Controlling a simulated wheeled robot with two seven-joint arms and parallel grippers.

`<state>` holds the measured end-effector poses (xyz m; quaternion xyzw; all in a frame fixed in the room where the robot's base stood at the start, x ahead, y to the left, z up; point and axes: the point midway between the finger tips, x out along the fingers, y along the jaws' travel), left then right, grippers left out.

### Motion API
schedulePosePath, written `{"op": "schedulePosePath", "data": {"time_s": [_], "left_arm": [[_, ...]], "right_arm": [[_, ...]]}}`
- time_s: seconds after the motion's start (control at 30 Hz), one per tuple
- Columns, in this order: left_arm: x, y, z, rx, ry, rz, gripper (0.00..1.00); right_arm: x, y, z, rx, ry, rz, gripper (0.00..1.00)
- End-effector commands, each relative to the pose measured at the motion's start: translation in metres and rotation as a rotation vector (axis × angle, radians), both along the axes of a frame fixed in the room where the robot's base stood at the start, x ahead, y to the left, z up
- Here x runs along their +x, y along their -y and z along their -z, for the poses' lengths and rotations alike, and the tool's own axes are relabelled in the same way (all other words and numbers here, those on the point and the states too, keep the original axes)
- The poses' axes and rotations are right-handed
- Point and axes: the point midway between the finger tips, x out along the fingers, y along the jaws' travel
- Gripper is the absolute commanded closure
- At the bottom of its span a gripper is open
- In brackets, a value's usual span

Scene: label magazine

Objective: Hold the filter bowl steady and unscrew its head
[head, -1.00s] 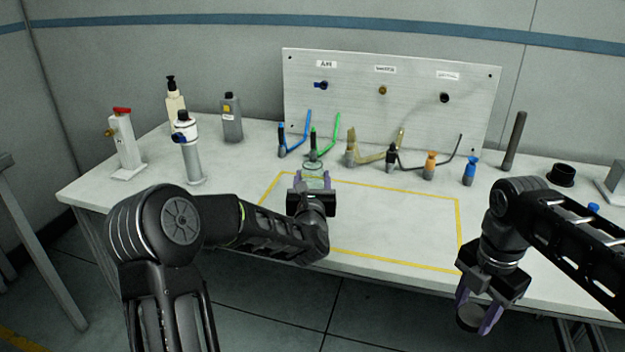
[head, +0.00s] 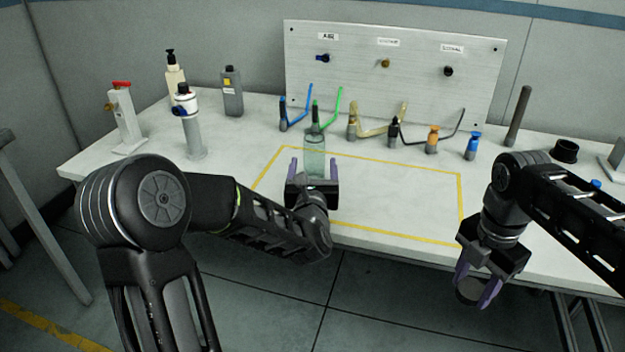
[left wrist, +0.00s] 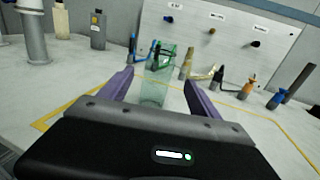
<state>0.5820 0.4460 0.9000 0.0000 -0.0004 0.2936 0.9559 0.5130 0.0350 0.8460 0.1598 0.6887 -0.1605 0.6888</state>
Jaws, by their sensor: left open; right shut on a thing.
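A clear greenish bowl (head: 314,160) stands upright on the table at the back edge of the yellow outline. In the left wrist view the bowl (left wrist: 156,82) shows beyond and between the fingers, with no lid visible on its top. My left gripper (head: 314,170) is open, on the near side of the bowl, its fingers apart from it. My right gripper (head: 473,282) is shut on a dark grey round piece (head: 470,291), held off the table's front edge at right. I cannot tell for certain that this piece is the bowl's head.
Several coloured hose ends (head: 432,140) stand behind the bowl, before a metal panel (head: 395,90). A grey cylinder with a white top (head: 194,135) and bottles stand at left. A dark rod (head: 517,117) and black ring (head: 565,150) are at right. The outlined area (head: 390,195) is mostly clear.

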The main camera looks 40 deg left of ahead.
Motion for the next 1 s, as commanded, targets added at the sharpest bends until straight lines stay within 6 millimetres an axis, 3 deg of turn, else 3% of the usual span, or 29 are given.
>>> {"op": "schedulePosePath", "data": {"time_s": [0.13, 0.3, 1.0], "left_arm": [[-0.024, 0.016, 0.0, 0.002, 0.0, 0.001, 0.28], [-0.038, 0.026, 0.0, 0.001, -0.001, 0.0, 0.28], [-0.04, 0.027, 0.0, 0.0, 0.0, -0.001, 0.28]], "right_arm": [[0.0, 0.0, 0.004, 0.0, 0.0, 0.0, 1.0], [0.0, 0.0, 0.005, 0.0, 0.0, 0.0, 1.0], [0.0, 0.0, 0.004, 0.0, 0.0, 0.0, 1.0]]}}
